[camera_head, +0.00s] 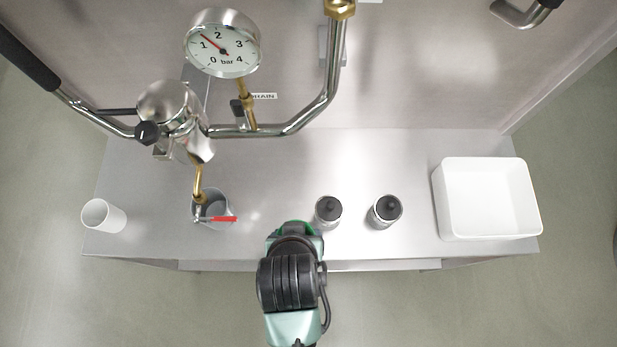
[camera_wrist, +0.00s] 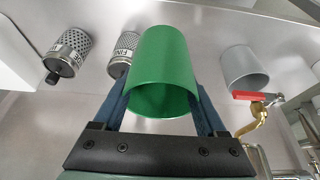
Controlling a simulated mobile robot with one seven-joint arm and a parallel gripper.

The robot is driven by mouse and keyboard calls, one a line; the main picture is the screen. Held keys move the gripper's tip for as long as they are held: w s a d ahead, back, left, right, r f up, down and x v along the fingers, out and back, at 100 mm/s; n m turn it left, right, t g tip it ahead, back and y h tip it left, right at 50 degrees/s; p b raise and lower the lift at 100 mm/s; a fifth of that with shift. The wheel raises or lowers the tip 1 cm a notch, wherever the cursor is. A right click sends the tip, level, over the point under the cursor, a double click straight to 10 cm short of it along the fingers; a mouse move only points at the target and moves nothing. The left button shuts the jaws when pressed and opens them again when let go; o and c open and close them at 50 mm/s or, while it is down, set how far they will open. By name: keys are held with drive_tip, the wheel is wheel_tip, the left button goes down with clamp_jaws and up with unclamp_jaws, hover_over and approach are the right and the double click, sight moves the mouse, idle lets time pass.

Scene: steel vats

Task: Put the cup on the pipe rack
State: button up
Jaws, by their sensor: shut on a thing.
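In the wrist view a green cup (camera_wrist: 160,70) sits between the two fingers of my gripper (camera_wrist: 162,98), which is shut on its sides. The open end of the cup faces the wrist camera. In the head view only a thin green edge of the cup (camera_head: 299,223) shows past my wrist, near the steel ledge's front edge; my fingers are hidden there. No separate rack stands out. A bent steel pipe (camera_head: 326,97) runs along the vat wall; I cannot tell whether it belongs to the pipe rack.
The steel ledge (camera_head: 270,170) holds a white cup (camera_head: 104,216), a grey cup (camera_head: 212,208) under a red-handled tap (camera_head: 224,219), two black-knobbed perforated canisters (camera_head: 328,211) (camera_head: 384,211), and a white bin (camera_head: 487,200). A pressure gauge (camera_head: 222,45) and valve body (camera_head: 172,110) overhang the left.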

drive_tip(key=s+b, duration=0.2)
drive_tip(key=s, duration=0.4)
drive_tip(key=w+b, duration=0.1)
drive_tip(key=w, duration=0.1)
drive_tip(key=w+b, duration=0.1)
drive_tip(key=b, duration=0.1)
drive_tip(key=w+b, duration=0.1)
drive_tip(key=w, duration=0.1)
drive_tip(key=shift+w+a+f+b, duration=0.15)
drive_tip(key=shift+w+a+b, duration=0.1)
drive_tip(key=shift+w+b, duration=0.1)
drive_tip(key=w+p, duration=0.3)
drive_tip(key=w, duration=1.1)
drive_tip(key=f, duration=1)
drive_tip(key=shift+s, duration=0.25)
drive_tip(key=shift+w+f, duration=0.25)
drive_tip(key=shift+f, duration=0.3)
drive_tip(key=o, duration=1.3)
drive_tip(key=shift+f, duration=0.1)
